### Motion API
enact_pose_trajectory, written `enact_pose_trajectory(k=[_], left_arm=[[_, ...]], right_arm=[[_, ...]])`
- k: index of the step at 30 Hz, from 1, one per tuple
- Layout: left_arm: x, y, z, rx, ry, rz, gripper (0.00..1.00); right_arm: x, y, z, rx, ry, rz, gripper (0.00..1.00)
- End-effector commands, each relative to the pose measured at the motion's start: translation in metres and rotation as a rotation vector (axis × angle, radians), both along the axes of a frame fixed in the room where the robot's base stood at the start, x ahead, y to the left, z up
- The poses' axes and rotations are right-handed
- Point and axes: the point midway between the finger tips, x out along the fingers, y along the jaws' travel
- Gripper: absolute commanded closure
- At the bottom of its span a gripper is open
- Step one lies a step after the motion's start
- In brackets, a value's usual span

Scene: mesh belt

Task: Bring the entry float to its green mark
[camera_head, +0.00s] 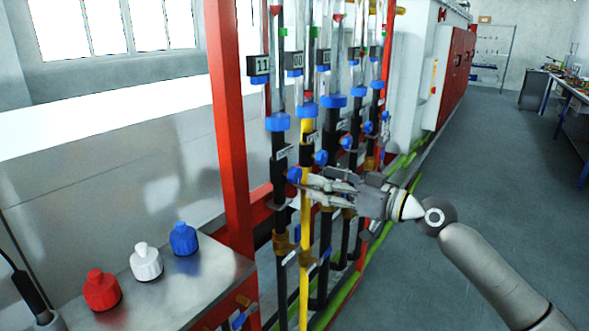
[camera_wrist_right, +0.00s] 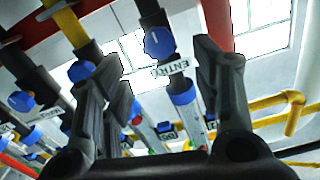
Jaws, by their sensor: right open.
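A row of upright clear flow tubes stands in the head view, with a front tube (camera_head: 278,85) on a black pipe. Small red pieces (camera_head: 275,10) and green marks (camera_head: 283,32) show near the tube tops; I cannot tell which piece is the entry float. The right wrist view shows a label reading ENTR (camera_wrist_right: 172,70), partly cut off, beside a blue knob (camera_wrist_right: 158,42). My right gripper (camera_head: 312,183) is beside the front pipes, near a blue knob (camera_head: 294,174). In the wrist view its open fingers (camera_wrist_right: 160,75) stand either side of that label, with nothing gripped.
A red post (camera_head: 228,130) stands left of the pipes. A metal bench (camera_head: 190,285) carries red (camera_head: 102,290), white (camera_head: 146,262) and blue (camera_head: 184,239) capped bottles. Other pipes and knobs crowd behind my gripper. The floor (camera_head: 490,150) at right is clear.

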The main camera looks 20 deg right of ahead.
Motion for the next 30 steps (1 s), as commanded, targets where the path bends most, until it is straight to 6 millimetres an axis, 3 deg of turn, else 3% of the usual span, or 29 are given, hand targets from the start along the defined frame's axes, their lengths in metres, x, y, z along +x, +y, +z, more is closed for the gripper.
enact_pose_trajectory(k=[3, 10, 24, 30], left_arm=[[-0.001, 0.0, 0.016, 0.0, 0.002, 0.0, 0.32], [-0.001, 0.0, 0.028, 0.0, 0.002, 0.0, 0.32], [-0.001, 0.0, 0.031, 0.0, 0.002, 0.0, 0.32], [-0.001, 0.0, 0.031, 0.0, 0.002, 0.0, 0.32]], right_arm=[[0.02, 0.016, 0.007, 0.005, -0.001, 0.0, 0.43], [0.05, 0.038, 0.003, 0.003, 0.001, -0.002, 0.43], [0.061, 0.047, 0.0, 0.0, 0.0, -0.003, 0.43], [0.061, 0.046, 0.0, 0.0, 0.001, -0.003, 0.68]])
